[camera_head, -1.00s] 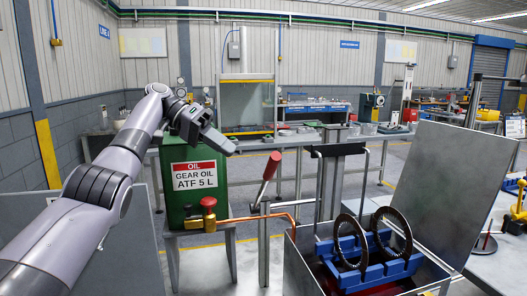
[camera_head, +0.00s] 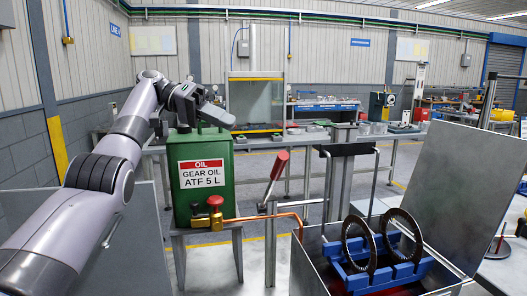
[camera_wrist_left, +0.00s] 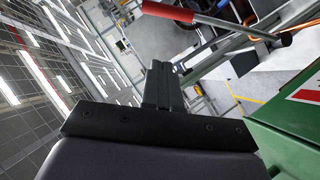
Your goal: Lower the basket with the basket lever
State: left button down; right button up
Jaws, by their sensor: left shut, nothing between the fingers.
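The basket lever (camera_head: 278,165) has a red grip on a grey rod and leans up to the right from a post beside the metal tank (camera_head: 318,262). The blue basket (camera_head: 385,268) holds two dark rings (camera_head: 402,236) upright and sits at the tank's opening; its lower part is hidden by the tank wall. My left gripper (camera_head: 226,118) is shut and empty, above the green oil can and up-left of the lever grip, apart from it. In the left wrist view the closed fingers (camera_wrist_left: 163,85) show below the lever's red grip (camera_wrist_left: 168,12). My right gripper is not in view.
The green gear oil can (camera_head: 205,175) stands on a stand left of the lever, with a red-knobbed brass valve (camera_head: 215,205) and copper pipe (camera_head: 262,217). The tank's raised lid (camera_head: 455,190) stands at right. A workbench runs behind.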

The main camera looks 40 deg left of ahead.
pick_arm(q)
jog(key=w+d+f, duration=0.1)
jog(key=d+f, duration=0.4)
jog(key=d, duration=0.5)
jog(key=shift+w+f, duration=0.35)
jog(key=shift+f, duration=0.05)
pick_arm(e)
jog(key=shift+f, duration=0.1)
